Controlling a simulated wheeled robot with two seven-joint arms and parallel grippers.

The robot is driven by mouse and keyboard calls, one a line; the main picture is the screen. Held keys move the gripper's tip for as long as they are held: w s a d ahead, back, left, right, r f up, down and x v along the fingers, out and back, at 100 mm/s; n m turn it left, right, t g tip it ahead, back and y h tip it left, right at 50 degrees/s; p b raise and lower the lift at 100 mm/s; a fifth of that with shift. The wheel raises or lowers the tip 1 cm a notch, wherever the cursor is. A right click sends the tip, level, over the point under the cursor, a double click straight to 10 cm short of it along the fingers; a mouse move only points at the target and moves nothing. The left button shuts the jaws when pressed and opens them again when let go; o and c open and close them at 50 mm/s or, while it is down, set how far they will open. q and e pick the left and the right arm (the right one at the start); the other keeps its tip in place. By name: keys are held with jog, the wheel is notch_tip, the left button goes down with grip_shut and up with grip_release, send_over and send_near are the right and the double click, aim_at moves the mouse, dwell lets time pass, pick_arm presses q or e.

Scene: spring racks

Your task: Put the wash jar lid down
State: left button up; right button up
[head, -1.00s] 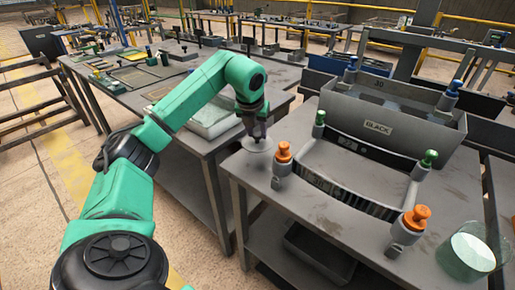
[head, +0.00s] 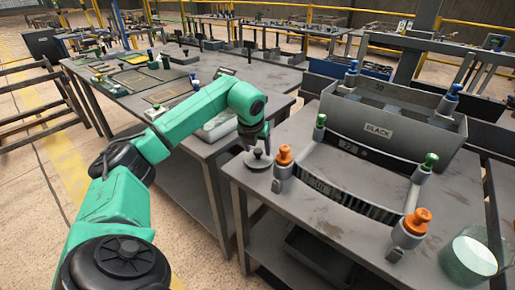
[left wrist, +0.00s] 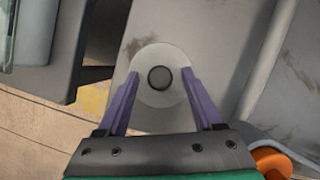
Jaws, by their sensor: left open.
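The wash jar lid (head: 258,159) is a round disc with a dark knob. It rests on the left corner of the near grey table (head: 332,192), left of an orange-topped post. My left gripper (head: 254,138) is just above it, open and apart from the knob. In the left wrist view the lid (left wrist: 159,79) looks pale and round, with its dark knob between and beyond the two purple fingers (left wrist: 160,92) of my gripper. A glass jar (head: 469,258) with pale green content stands at the table's right front. My right gripper is not in view.
Orange-topped posts (head: 283,166) and green-topped posts stand around a curved rack (head: 350,195) right of the lid. A grey bin marked BLACK (head: 400,134) is behind. Another table (head: 180,82) with a pale tray lies left, across a gap.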

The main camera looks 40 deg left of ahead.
pick_arm(q)
jog(key=v, duration=1.2)
jog(key=shift+f, duration=0.1)
